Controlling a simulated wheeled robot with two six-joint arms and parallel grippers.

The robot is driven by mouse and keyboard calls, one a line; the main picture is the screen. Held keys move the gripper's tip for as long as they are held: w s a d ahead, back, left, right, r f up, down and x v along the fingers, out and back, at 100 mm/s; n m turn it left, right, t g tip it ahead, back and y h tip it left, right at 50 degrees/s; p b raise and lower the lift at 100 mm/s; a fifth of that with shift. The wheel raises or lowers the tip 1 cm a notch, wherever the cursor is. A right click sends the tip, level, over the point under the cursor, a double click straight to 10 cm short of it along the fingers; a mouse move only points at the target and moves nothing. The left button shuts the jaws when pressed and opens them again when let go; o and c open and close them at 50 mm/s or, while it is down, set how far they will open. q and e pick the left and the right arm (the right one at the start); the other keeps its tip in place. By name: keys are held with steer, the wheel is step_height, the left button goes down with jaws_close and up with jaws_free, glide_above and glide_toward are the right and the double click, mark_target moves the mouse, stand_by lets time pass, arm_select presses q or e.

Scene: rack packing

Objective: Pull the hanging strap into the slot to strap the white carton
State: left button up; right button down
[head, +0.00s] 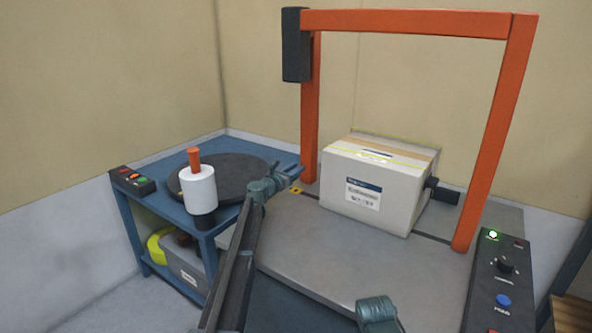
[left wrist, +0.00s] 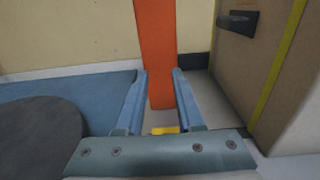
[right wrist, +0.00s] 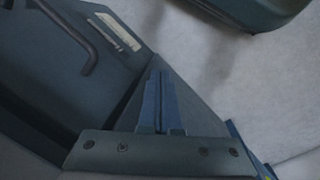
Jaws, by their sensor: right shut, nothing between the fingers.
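The white carton (head: 368,190) stands on the grey table under the orange arch. A yellow strap (head: 372,154) crosses its top and also runs down the carton's side in the left wrist view (left wrist: 278,75). I cannot make out a loose hanging end. A dark slot line (head: 432,237) shows in the tabletop by the right post, and a yellow mark (head: 296,190) lies near the left post's foot. My left gripper (head: 298,168) is open and empty, left of the carton, facing the left post (left wrist: 158,50). My right gripper (right wrist: 160,75) is shut and empty, away from the carton.
The orange arch (head: 405,22) spans the table (head: 350,262). A blue cart (head: 160,172) at the left bears a dark disc and a white roll (head: 198,188). A control panel (head: 500,280) stands at the right. The table's front part is clear.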

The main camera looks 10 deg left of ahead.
arm_select(q)
steer(key=v, duration=1.3)
steer(key=shift+s, duration=0.4)
steer(key=shift+a, duration=0.1)
